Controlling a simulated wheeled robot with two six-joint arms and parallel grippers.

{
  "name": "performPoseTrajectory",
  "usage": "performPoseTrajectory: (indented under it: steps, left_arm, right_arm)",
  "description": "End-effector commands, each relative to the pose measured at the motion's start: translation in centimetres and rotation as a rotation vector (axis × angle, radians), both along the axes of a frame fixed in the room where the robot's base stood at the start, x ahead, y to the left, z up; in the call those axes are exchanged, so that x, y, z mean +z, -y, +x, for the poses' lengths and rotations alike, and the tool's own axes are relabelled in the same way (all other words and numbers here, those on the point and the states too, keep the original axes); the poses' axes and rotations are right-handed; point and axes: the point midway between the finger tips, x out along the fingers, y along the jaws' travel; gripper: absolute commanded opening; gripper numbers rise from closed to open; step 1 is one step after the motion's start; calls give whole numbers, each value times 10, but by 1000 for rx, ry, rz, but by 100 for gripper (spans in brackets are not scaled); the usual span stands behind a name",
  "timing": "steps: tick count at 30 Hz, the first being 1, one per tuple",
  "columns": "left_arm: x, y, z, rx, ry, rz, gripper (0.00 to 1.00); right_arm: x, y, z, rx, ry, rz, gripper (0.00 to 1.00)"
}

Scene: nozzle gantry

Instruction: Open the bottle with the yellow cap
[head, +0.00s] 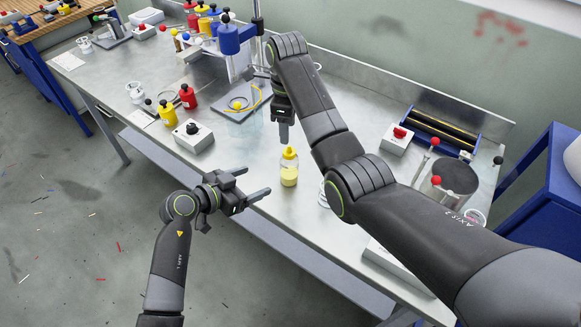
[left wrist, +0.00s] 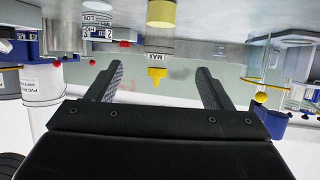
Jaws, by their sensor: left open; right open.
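A small bottle (head: 289,174) with pale yellow contents and a yellow cap (head: 289,153) stands upright near the front edge of the bench. In the left wrist view the picture is upside down; the bottle (left wrist: 161,14) and its pointed yellow cap (left wrist: 157,74) show beyond and between my left fingers. My left gripper (head: 257,181) is open and empty, just left of the bottle, its fingers pointing towards it. My right gripper (head: 284,138) hangs above the cap, pointing down; its fingers appear edge-on, and it holds nothing I can see.
A grey box with a black button (head: 193,136) and red and yellow bottles (head: 188,97) stand to the left. A blue-topped stand (head: 230,40) is behind. A box with a red button (head: 396,139) and a dark round container (head: 452,178) are to the right. Bench around the bottle is mostly clear.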

Motion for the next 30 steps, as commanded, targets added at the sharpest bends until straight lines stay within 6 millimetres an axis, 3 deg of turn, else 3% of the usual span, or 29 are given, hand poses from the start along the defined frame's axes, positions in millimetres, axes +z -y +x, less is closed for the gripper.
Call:
performPoseTrajectory:
  steps: [15,30]
  left_arm:
    - [-33,62,57,-2,0,-1,74]
    - [-52,94,87,-1,2,1,74]
  right_arm:
    - [0,1,0,0,1,0,49]
    - [0,1,0,0,1,0,49]
